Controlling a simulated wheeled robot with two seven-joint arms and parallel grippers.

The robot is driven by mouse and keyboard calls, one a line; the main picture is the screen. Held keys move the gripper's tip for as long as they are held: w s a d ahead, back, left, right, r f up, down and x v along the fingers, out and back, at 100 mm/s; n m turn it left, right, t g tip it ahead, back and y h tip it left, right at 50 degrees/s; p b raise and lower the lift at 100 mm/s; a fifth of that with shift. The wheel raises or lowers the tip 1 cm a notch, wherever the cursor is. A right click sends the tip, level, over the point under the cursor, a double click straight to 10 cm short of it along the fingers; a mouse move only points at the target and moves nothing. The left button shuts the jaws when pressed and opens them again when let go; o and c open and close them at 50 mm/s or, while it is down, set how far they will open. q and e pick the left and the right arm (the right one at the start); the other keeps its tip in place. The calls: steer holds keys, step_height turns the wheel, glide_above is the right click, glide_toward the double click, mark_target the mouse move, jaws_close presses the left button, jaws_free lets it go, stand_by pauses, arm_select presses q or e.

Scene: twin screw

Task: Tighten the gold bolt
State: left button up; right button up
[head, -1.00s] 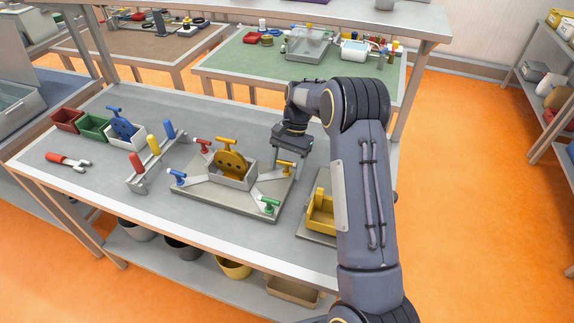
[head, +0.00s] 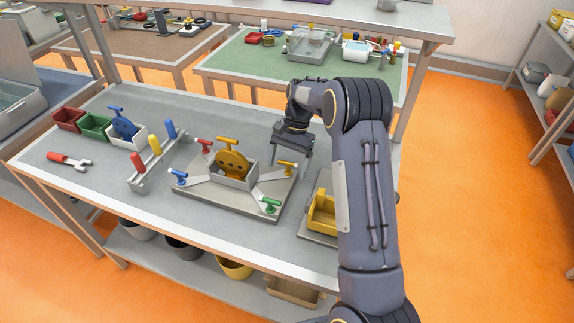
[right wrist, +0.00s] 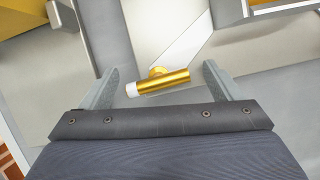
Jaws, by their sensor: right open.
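The gold bolt (head: 287,168) stands at the right corner of the grey fixture plate (head: 225,207), its T-handle gold with a white end. In the right wrist view the gold bolt (right wrist: 160,83) lies between the two open fingers, a little beyond their tips, with no contact visible. My right gripper (head: 291,165) is open and empty, with its fingers pointing down just by the bolt. The fixture also carries a blue bolt (head: 178,177), a red bolt (head: 203,144) and a green bolt (head: 270,205). My left gripper is not in view.
A grey box with a gold wheel (head: 234,165) stands mid-fixture. A yellow holder (head: 322,215) sits close on the right. On the left are a rack of colored handles (head: 154,146), bins (head: 95,126) and a red-handled tool (head: 67,161). The front table strip is clear.

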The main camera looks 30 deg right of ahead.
steer(key=v, duration=0.7)
steer(key=shift+b, duration=0.4)
steer(key=shift+r, duration=0.15)
steer(key=s+a+r+n+t, duration=0.45)
steer(key=s+r, duration=0.65)
steer(key=s, duration=0.3)
steer(key=s+a+f+n+t, duration=0.2)
steer(key=s+a, duration=0.2)
steer(key=s, duration=0.4)
steer(key=s+a+f+n+t, duration=0.1)
steer(key=s+a+f+n, duration=0.2)
steer(key=s+a, duration=0.2)
steer(key=s, duration=0.3)
steer(key=shift+s+a+f+n+t, duration=0.2)
steer(key=shift+s+a+n+t, duration=0.1)
steer(key=shift+s+n+t, duration=0.05)
